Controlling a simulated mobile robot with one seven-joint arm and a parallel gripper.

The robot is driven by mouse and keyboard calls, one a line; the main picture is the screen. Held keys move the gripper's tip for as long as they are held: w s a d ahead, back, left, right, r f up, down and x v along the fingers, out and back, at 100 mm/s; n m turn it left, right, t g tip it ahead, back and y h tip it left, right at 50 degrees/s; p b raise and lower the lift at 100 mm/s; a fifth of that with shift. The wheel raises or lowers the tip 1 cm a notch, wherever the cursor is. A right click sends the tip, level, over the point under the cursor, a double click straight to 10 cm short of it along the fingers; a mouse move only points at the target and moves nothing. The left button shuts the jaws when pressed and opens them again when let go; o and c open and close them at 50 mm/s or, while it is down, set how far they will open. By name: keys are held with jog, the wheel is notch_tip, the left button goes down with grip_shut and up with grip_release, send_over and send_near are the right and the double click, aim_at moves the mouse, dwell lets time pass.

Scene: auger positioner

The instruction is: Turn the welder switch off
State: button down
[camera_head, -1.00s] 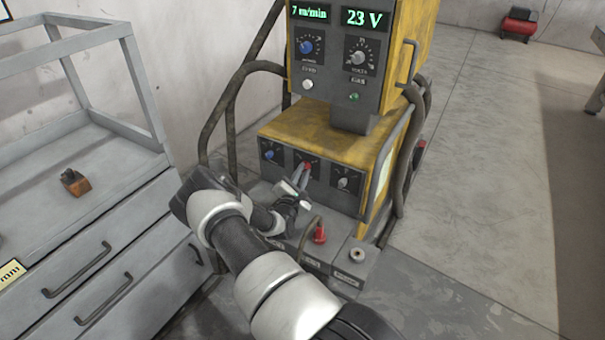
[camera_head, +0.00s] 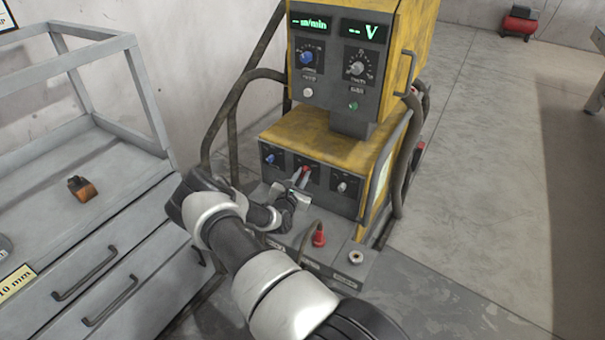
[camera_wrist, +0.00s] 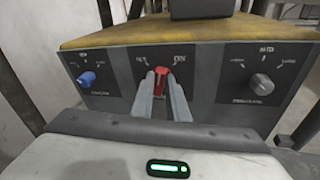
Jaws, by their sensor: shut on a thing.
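The welder (camera_head: 320,135) is a yellow and grey machine with an upper display unit and a lower box. The red welder switch (camera_wrist: 161,70) sits in the middle panel of the lower box, between a blue knob (camera_wrist: 87,79) and a grey knob (camera_wrist: 261,83). My gripper (camera_wrist: 162,80) is shut on the red switch, with a finger on each side of its lower part. The switch also shows in the head view (camera_head: 306,168), partly covered by my fingers. The displays (camera_head: 364,31) show dashes in place of numbers.
A grey drawer cabinet (camera_head: 110,265) with a small orange-brown block (camera_head: 81,188) stands at the left. A red connector (camera_head: 318,238) and cable are at the welder's base. Hoses (camera_head: 225,110) loop beside the welder.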

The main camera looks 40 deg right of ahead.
jog(key=n, duration=0.1)
jog(key=n+g, duration=0.1)
jog(key=n, duration=0.2)
jog(key=shift+w+a+g, duration=0.15)
jog(key=shift+w+g, duration=0.1)
jog(key=shift+g, duration=0.05)
jog(key=shift+w+a+n+g+b, duration=0.15)
jog(key=shift+n+g+b, duration=0.4)
jog(key=shift+n+b, duration=0.6)
jog(key=shift+w+n+g+b, duration=0.1)
jog(key=shift+n+g+b, duration=0.6)
jog(key=shift+n, duration=0.75)
jog(key=shift+h, duration=0.3)
jog(key=c, duration=1.7)
grip_release()
jog(key=shift+r, duration=0.1)
